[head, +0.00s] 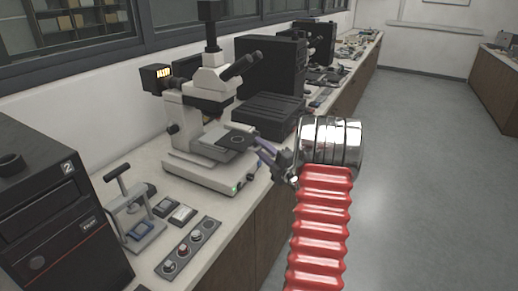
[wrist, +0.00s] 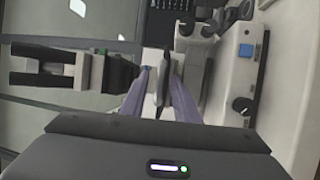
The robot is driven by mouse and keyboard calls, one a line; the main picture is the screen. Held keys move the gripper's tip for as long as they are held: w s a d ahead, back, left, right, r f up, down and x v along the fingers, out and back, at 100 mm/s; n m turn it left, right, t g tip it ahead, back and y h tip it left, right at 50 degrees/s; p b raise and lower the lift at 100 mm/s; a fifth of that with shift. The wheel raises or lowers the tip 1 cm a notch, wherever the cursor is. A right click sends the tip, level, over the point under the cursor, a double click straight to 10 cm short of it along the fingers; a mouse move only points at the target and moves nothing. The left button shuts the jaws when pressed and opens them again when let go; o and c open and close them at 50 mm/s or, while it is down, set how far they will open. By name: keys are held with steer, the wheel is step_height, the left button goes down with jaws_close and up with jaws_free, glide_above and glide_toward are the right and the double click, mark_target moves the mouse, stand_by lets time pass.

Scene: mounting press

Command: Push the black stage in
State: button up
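In the wrist view, the two purple fingers of my gripper (wrist: 161,75) stand apart, one on each side of a thin dark plate (wrist: 164,70), which looks like the stage seen edge-on. I cannot tell whether the fingers touch it. The stage's near right corner is partly hidden by the fingers.
The microscope's eyepieces (head: 240,66) rise above the stage, and its base (head: 205,175) lies below. A small press (head: 133,205), a control strip (head: 188,248) and a black computer tower (head: 60,205) stand to the left. A black ribbed box (head: 268,113) stands behind. The floor (head: 425,190) at right is clear.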

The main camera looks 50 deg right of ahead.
steer(key=shift+w, duration=0.3)
steer(key=shift+c, duration=0.4)
steer(key=shift+r, duration=0.1)
jaws_close()
